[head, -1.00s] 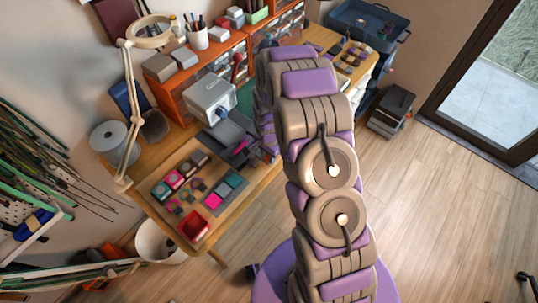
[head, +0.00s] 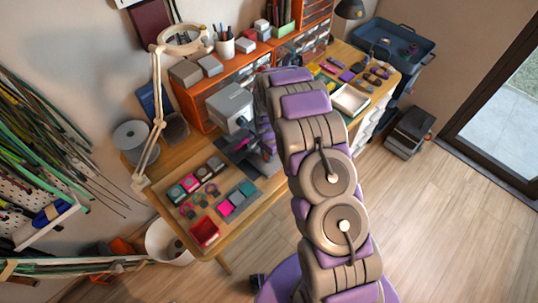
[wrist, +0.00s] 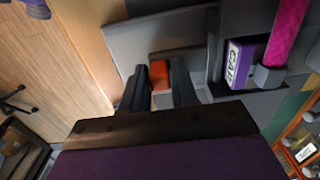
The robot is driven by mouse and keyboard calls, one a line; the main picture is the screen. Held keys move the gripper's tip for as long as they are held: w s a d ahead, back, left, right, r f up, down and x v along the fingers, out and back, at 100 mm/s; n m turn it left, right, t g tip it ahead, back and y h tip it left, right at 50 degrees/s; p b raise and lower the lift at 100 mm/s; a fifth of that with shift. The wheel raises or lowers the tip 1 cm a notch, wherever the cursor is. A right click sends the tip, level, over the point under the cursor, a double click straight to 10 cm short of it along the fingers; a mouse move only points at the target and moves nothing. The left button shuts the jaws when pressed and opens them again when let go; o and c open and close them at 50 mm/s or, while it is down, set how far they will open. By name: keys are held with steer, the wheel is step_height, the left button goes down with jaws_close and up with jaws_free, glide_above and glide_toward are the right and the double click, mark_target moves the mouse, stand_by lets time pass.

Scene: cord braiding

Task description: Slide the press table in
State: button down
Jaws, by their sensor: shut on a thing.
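The press is a pale grey box (head: 230,106) on a dark grey base, standing on the wooden bench left of my arm in the head view. In the wrist view, grey flat plates of the press (wrist: 135,42) lie just ahead of my gripper (wrist: 160,90). The two dark fingers are closed around a small orange tab (wrist: 160,75) at the plate's edge. I take the grey plate to be the press table; how the tab joins it is hidden. A purple block marked "CAP" (wrist: 241,62) and a magenta rod (wrist: 288,28) are right of the fingers. My gripper is largely hidden in the head view.
Small coloured blocks and a red tray (head: 205,232) are on the front-left of the bench. A white tray (head: 351,100) is at the right end. A jointed lamp (head: 155,125) stands at the left, orange drawers (head: 225,80) behind. Floor on the right is mostly clear.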

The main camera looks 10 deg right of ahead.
steer(key=c, duration=1)
jaws_free()
steer(key=shift+o, duration=0.2)
steer(key=shift+r, duration=0.1)
step_height(320, 180, up, 17)
steer(key=p, duration=0.2)
